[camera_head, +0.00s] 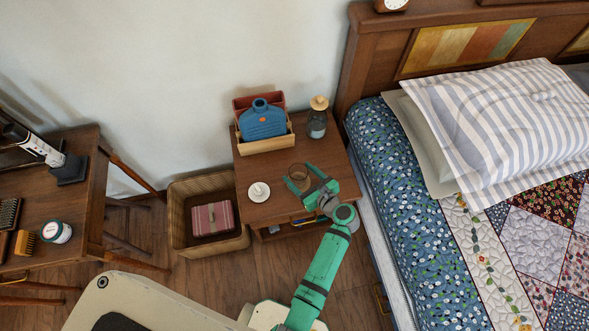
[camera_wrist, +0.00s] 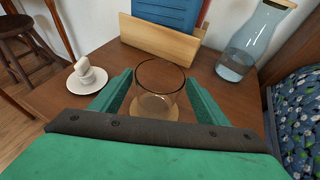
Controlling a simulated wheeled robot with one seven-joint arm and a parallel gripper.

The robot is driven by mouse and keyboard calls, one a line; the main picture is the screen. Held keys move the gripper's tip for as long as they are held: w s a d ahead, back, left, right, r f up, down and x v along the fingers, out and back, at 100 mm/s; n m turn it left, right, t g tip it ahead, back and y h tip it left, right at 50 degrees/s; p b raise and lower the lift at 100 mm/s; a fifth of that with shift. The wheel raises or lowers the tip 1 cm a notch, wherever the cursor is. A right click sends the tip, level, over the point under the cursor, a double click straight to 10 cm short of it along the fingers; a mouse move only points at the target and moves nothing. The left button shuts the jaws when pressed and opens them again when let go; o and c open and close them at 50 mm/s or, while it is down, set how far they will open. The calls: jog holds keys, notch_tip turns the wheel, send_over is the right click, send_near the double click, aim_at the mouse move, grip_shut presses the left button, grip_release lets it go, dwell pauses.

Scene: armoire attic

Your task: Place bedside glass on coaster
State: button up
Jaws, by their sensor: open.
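A clear brownish glass (camera_wrist: 160,82) stands upright on the wooden nightstand (camera_wrist: 60,95), between the two fingers of my gripper (camera_wrist: 158,78). The fingers are open, one on each side of the glass; I cannot tell whether either touches it. A pale tan round patch (camera_wrist: 155,108) shows at the glass's base, and it looks like a coaster under it, though I cannot be sure it is separate from the glass bottom. In the head view the glass (camera_head: 298,171) is at my gripper (camera_head: 299,173), partly hidden by the fingers.
A white saucer (camera_head: 259,191) with a small white object is left of the glass. A wooden holder (camera_head: 264,143) with a blue item stands behind, beside a corked bottle (camera_head: 317,121). The bed (camera_head: 400,200) is close on the right; a wicker basket (camera_head: 180,215) is left.

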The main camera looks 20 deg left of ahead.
jog(key=v, duration=0.7)
jog(key=shift+s, duration=0.1)
jog(key=s+d+f+n+t+h, duration=0.1)
jog(key=s+d+f+n+h, duration=0.2)
jog(key=s, duration=0.5)
jog(key=s+d+f+n+t+h, duration=0.2)
jog(key=s+d+n+h, duration=0.25)
jog(key=s, duration=0.35)
jog(key=s+r+n+t+h, duration=0.1)
jog(key=s+r+n, duration=0.3)
jog(key=r, duration=0.3)
jog(key=s+d+r+n+t+h, duration=0.1)
jog(key=s+r+n+t, duration=0.1)
jog(key=s+r+n, duration=0.2)
jog(key=s+d+r+n+t+h, duration=0.1)
jog(key=s+r+n, duration=0.3)
jog(key=r+n, duration=0.5)
notch_tip(320, 180, up, 3)
jog(key=shift+s+d+r+t+h, duration=0.15)
jog(key=shift+s+r+t+h, duration=0.1)
jog(key=shift+s+t+h, duration=0.2)
